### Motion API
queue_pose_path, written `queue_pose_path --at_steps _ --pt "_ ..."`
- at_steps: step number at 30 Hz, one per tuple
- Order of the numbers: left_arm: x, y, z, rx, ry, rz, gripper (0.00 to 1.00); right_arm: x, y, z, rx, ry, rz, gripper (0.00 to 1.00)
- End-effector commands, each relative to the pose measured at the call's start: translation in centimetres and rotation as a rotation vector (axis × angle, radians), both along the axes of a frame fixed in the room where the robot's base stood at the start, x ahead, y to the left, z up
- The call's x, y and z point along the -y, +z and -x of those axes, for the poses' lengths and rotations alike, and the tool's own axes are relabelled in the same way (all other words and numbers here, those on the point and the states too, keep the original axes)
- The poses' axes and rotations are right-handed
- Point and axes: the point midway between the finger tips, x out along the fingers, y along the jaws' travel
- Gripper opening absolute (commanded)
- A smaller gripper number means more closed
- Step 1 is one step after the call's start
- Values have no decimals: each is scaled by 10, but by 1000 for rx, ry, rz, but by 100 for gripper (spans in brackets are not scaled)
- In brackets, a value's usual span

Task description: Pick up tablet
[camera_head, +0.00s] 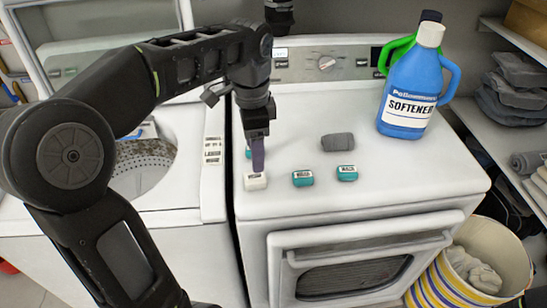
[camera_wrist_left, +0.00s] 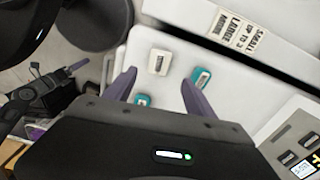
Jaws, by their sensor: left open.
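Several small labelled tablets lie on the white dryer top. A white tablet (camera_head: 255,181) lies nearest my left gripper (camera_head: 257,155), with teal tablets (camera_head: 303,178) and (camera_head: 347,173) to its right. Another teal piece (camera_head: 248,152) is partly hidden behind the gripper. My left gripper points down with purple fingers, just behind and above the white tablet. In the left wrist view the gripper (camera_wrist_left: 158,91) is open and empty. The white tablet (camera_wrist_left: 159,61) shows between and beyond its fingertips; a teal tablet (camera_wrist_left: 201,78) is by the right finger, another (camera_wrist_left: 142,100) by the left. My right gripper is not visible.
A grey rolled cloth (camera_head: 338,142) lies behind the teal tablets. A blue softener bottle (camera_head: 410,90) and a green bottle stand at the back right. The open washer (camera_head: 180,205) is left of the dryer (camera_head: 420,165). A striped basket (camera_head: 510,255) stands at right.

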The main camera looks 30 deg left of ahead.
Motion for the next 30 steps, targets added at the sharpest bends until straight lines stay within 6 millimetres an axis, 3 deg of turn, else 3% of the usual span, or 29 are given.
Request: queue_pose_path --at_steps 11,20,30 --pt "0 0 2 -6 -5 -2 64 0 0 1 -3 1 0 100" --pt "0 -24 2 -8 -5 -1 64 0 1 1 -2 0 1 100" --pt "-1 -28 2 -6 -5 -1 64 0 2 1 -2 0 1 100"
